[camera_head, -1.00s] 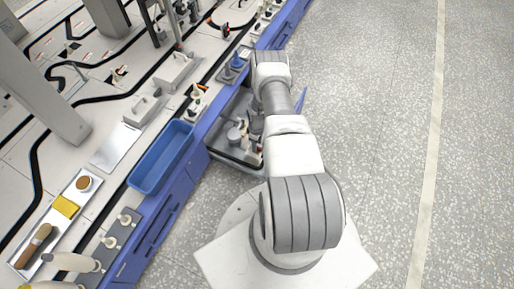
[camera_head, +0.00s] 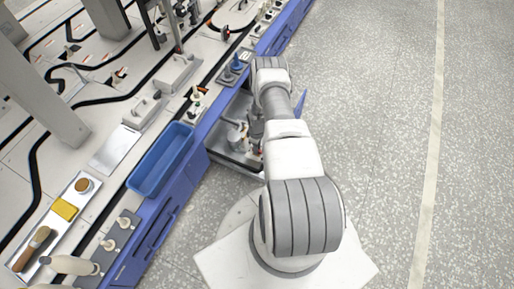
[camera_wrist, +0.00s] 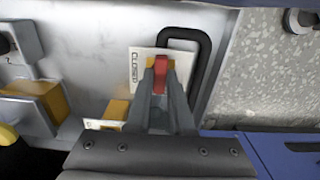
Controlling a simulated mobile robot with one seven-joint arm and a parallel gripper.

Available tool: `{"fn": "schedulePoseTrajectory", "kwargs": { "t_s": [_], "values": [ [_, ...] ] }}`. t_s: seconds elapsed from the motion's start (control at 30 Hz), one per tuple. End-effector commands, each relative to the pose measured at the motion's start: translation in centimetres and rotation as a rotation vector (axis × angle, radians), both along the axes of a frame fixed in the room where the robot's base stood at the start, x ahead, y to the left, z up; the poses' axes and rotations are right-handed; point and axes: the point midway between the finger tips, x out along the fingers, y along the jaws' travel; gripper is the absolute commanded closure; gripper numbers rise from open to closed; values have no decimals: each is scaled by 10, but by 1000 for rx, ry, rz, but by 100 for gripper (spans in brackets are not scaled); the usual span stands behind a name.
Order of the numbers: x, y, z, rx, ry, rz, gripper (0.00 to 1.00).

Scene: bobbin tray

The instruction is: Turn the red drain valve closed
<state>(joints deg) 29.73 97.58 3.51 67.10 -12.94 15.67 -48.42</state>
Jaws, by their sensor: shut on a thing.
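The red drain valve (camera_wrist: 160,75) shows in the wrist view as a short red lever between the fingertips of my gripper (camera_wrist: 161,85). The fingers are shut on it from both sides and hide most of its lower part. A white label reading CLOSED (camera_wrist: 136,66) lies just left of the lever, on a pale metal panel. A second label (camera_wrist: 101,124), partly hidden, sits lower left by a yellow block. In the head view my arm reaches to the open cabinet bay, and the arm hides the valve and the fingertips.
A black handle-like loop (camera_wrist: 203,60) curves close around the valve's right side. The blue bench edge (camera_wrist: 280,150) is at lower right. In the head view a blue bin (camera_head: 160,160) sits on the bench, and the floor at right is clear.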

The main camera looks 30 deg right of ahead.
Motion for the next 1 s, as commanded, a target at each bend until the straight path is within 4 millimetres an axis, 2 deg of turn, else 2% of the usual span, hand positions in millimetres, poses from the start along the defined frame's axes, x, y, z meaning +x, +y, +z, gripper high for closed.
{"fn": "schedulePoseTrajectory", "kwargs": {
  "t_s": [0.37,1.0],
  "values": [
    [0,0,0,0,1,-106,100],
    [0,0,0,-1,0,-679,100]
  ]
}}
